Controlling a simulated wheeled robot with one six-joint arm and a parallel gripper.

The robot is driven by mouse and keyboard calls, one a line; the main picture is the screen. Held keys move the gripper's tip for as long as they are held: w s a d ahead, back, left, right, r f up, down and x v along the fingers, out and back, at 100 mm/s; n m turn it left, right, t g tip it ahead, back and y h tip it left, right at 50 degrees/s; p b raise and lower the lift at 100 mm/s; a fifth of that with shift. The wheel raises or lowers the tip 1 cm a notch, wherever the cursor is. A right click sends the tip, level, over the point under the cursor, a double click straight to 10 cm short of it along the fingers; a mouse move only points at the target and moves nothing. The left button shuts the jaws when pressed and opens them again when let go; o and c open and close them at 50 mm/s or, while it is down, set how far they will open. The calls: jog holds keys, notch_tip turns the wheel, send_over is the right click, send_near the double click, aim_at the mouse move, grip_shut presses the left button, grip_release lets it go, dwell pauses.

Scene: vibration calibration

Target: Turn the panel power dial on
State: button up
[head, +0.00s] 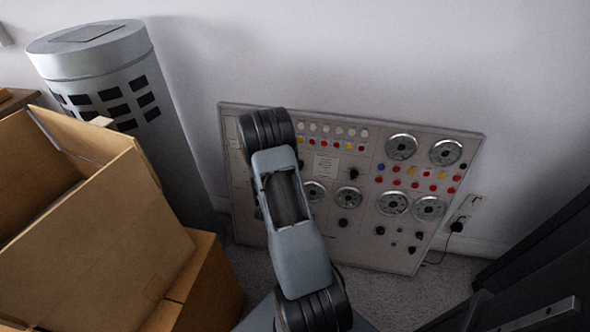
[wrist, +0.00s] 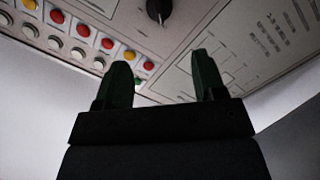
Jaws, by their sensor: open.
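The control panel (head: 365,231) leans against the wall in the head view, with several gauges, coloured buttons and black knobs. One black knob (head: 351,172) shows right of my arm. In the wrist view a black dial (wrist: 158,11) with a pale pointer mark sits at the top edge, partly cut off. My gripper (wrist: 160,72) is open and empty. Its two dark fingers point towards the panel, and the dial lies beyond and between the fingertips, apart from them. I cannot tell which head-view knob this is. My arm hides the gripper and part of the panel's left side in the head view.
Rows of red, yellow and pale buttons (wrist: 103,43) lie left of the fingers in the wrist view. Open cardboard boxes (head: 95,235) and a grey cylinder (head: 125,75) stand left. A plug (head: 457,226) is in a wall socket right of the panel. Dark furniture (head: 540,255) stands at right.

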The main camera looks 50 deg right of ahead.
jog(key=b+x, duration=0.1)
jog(key=x, duration=1)
jog(key=shift+d, duration=0.25)
jog(key=shift+w+f, duration=0.1)
jog(key=shift+c, duration=0.3)
